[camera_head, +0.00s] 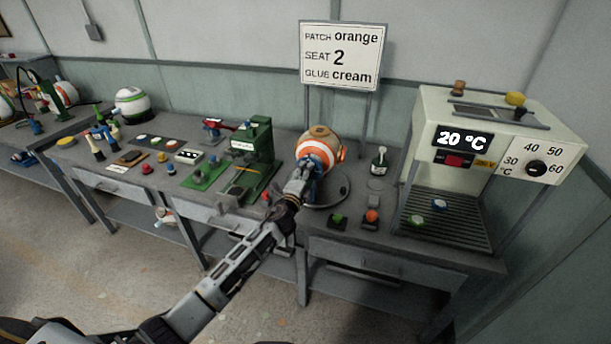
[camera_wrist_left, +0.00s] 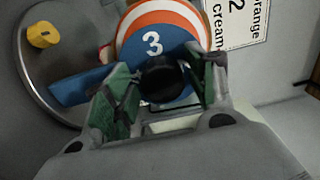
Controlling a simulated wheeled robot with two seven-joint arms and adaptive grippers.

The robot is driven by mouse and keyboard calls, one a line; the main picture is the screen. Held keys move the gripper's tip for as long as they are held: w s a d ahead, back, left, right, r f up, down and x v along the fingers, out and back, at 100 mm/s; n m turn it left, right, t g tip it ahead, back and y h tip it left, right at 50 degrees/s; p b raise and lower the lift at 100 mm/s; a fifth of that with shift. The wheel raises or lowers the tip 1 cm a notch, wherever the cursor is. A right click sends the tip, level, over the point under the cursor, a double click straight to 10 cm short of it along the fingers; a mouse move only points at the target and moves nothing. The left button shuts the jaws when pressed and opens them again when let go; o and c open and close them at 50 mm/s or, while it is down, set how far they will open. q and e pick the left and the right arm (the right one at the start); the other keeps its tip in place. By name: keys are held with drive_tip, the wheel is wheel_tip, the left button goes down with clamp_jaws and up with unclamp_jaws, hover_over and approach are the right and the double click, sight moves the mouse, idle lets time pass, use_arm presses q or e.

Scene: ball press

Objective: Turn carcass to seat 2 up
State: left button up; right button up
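The carcass (camera_head: 318,153) is a ball with orange, white and blue bands and a tan top. It sits on a round grey base (camera_head: 328,194) on the bench. In the left wrist view its blue face (camera_wrist_left: 160,50) carries the number 3. My left gripper (camera_head: 303,178) is at the front of the carcass and hides part of it. Its green-padded fingers (camera_wrist_left: 166,88) stand apart on either side of a dark round knob (camera_wrist_left: 163,78). I cannot tell whether they grip the knob. My right gripper is in neither view.
A sign (camera_head: 341,56) reads patch orange, seat 2, glue cream. A green press (camera_head: 252,160) stands to the left and a machine (camera_head: 475,150) showing 20 °C to the right. Green and orange buttons (camera_head: 371,216) lie in front. A blue bar (camera_wrist_left: 75,88) lies beside the carcass.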

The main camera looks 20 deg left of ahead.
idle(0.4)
use_arm(q)
drive_tip(key=s, duration=1.2)
drive_tip(key=shift+a, duration=0.25)
idle(0.3)
idle(0.7)
